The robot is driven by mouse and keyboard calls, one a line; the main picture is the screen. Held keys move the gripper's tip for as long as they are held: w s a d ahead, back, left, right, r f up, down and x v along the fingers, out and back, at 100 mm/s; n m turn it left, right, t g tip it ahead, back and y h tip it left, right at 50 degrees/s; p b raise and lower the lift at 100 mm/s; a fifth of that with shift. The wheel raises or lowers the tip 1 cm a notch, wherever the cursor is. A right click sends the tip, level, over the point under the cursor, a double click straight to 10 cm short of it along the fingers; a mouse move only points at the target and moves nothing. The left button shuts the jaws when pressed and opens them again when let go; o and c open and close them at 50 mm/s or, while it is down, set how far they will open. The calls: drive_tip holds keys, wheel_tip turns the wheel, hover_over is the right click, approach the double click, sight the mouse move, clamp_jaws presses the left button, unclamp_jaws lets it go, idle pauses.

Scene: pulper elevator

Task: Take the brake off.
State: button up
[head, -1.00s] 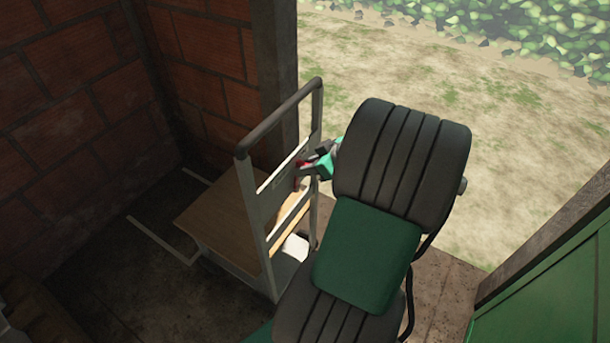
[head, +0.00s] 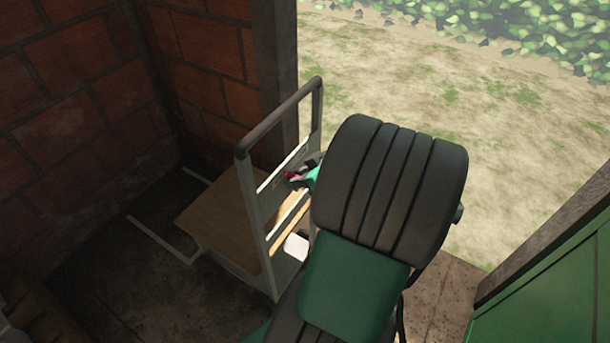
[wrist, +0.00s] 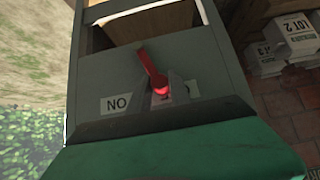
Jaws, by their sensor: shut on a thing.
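The red brake lever (wrist: 153,68) sits on a grey crossbar panel (wrist: 110,75) of the upright frame. In the wrist view it leans up and to the left, with a bright red spot at its lower end. A label reading NO (wrist: 116,104) is left of it; a second pale label on the right is partly hidden. My gripper (wrist: 160,93) is shut on the lever, its dark fingers on either side of the lower end. In the head view my gripper (head: 303,177) is at the crossbar of the trolley (head: 257,203), and my arm hides part of it.
The trolley has a wooden deck (head: 222,215) and a tall handle frame. A brick wall (head: 80,110) and a post (head: 275,65) stand behind it. A green door (head: 550,295) is at the right. Stacked white LOT 2 packages (wrist: 293,38) show in the wrist view.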

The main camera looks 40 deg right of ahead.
drive_tip(key=shift+s+a+f+b, duration=0.25)
drive_tip(key=shift+a+f, duration=0.2)
drive_tip(key=shift+a, duration=0.15)
drive_tip(key=shift+s+a+f+b, duration=0.2)
drive_tip(key=shift+a+f, duration=0.2)
drive_tip(key=shift+a, duration=0.2)
drive_tip(key=o, duration=0.7)
drive_tip(key=shift+a, duration=0.1)
drive_tip(key=shift+c, duration=0.2)
drive_tip(key=shift+r, duration=0.1)
drive_tip(key=p, duration=0.5)
approach(280, 192)
wheel_tip(280, 192, up, 2)
drive_tip(key=s, duration=0.2)
drive_tip(key=shift+s+d+r, duration=0.1)
drive_tip(key=shift+d+r, duration=0.1)
drive_tip(key=shift+d, duration=0.3)
